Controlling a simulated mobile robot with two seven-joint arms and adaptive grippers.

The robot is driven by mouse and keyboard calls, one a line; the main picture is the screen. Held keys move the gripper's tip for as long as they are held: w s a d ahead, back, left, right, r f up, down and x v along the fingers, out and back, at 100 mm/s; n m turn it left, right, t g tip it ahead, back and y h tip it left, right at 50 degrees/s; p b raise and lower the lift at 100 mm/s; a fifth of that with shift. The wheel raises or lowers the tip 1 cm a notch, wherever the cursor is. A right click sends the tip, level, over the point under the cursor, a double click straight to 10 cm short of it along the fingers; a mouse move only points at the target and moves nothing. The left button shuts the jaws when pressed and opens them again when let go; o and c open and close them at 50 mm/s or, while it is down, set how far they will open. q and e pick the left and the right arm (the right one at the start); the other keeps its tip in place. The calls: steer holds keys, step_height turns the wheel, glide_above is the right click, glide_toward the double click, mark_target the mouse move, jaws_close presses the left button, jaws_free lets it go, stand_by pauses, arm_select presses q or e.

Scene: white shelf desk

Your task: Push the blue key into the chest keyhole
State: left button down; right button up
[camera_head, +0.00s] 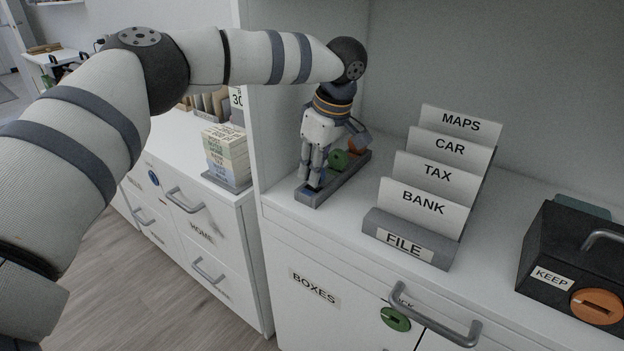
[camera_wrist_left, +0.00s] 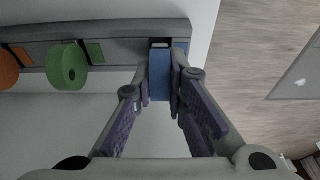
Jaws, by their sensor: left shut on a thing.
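My left gripper (camera_head: 311,184) points down at the near left end of a grey key rack (camera_head: 352,177) on the white desk. It is shut on the blue key (camera_wrist_left: 160,78), which shows between its fingers in the left wrist view. The key is at the end slot of the rack (camera_wrist_left: 115,30); I cannot tell whether it is still seated there. In the head view the fingers mostly hide the key. A round blue keyhole plate (camera_head: 153,177) is on the front of the white chest of drawers (camera_head: 170,220) at left. My right gripper is out of view.
A green key (camera_head: 338,160) and an orange key (camera_head: 357,146) stand in the rack. A FILE holder (camera_head: 410,240) with cards and a black KEEP box (camera_head: 575,250) are to the right. An upright panel (camera_head: 255,100) separates desk and chest; stacked boxes (camera_head: 226,150) stand beyond it.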

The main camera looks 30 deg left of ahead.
arm_select(q)
steer(key=shift+a+v, duration=0.15)
steer(key=shift+v, duration=0.5)
steer(key=shift+a+v, duration=0.15)
steer(key=shift+v, duration=0.5)
steer(key=shift+r, duration=0.1)
